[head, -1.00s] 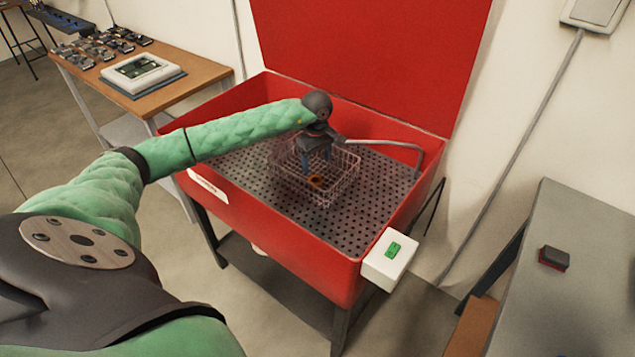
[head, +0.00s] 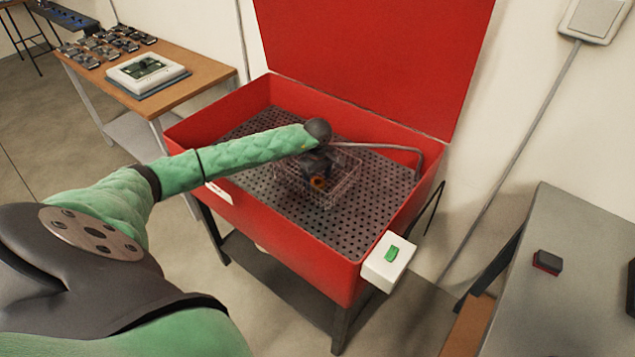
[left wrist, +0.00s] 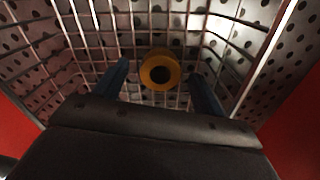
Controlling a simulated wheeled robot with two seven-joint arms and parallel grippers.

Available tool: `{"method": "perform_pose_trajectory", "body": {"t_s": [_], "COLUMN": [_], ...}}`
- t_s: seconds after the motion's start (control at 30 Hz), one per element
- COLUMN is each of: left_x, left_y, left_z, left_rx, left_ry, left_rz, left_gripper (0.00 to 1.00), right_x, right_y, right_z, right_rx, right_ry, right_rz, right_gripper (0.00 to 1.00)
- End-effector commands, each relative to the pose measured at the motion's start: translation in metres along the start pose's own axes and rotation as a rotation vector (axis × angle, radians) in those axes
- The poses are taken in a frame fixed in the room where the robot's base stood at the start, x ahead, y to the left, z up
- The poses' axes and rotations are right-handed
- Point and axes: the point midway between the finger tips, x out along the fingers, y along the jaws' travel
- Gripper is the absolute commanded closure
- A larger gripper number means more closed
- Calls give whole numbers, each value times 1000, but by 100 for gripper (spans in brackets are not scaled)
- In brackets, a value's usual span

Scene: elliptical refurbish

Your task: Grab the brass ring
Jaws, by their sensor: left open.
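The brass ring (head: 318,183) lies in a wire basket (head: 342,196) inside the red wash tub (head: 270,222). In the left wrist view the ring (left wrist: 160,72) shows as a yellow-orange ring with a dark hole, on the basket's wire floor. My left gripper (left wrist: 160,85) is open over the basket. Its two blue fingers stand on either side of the ring, with a gap visible on both sides. In the head view the left gripper (head: 316,172) is down in the basket and its hand partly hides the fingers. My right gripper is not in view.
The basket walls (left wrist: 85,25) rise close around my left gripper. A grey pipe (head: 385,148) runs behind the basket. The tub's red lid (head: 375,60) stands open. A white box with a green switch (head: 388,262) is on the tub's front right corner.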

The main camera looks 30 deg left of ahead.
Motion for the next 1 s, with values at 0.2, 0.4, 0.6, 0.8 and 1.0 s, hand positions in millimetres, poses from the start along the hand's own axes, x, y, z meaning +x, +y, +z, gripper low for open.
{"method": "perform_pose_trajectory", "body": {"t_s": [0.2,0.4,0.6,0.8,1.0], "left_x": [5,5,5,4,-2], "left_y": [0,0,0,0,1], "left_z": [0,0,0,0,-1], "left_rx": [0,0,0,0,0], "left_ry": [0,0,0,0,1], "left_rz": [0,0,0,0,2], "left_gripper": [30,44,83,92,92], "right_x": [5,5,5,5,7], "right_y": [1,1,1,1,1], "right_z": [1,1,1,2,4], "right_rx": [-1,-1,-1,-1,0], "right_ry": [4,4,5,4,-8], "right_rz": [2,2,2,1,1], "right_gripper": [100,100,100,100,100]}}
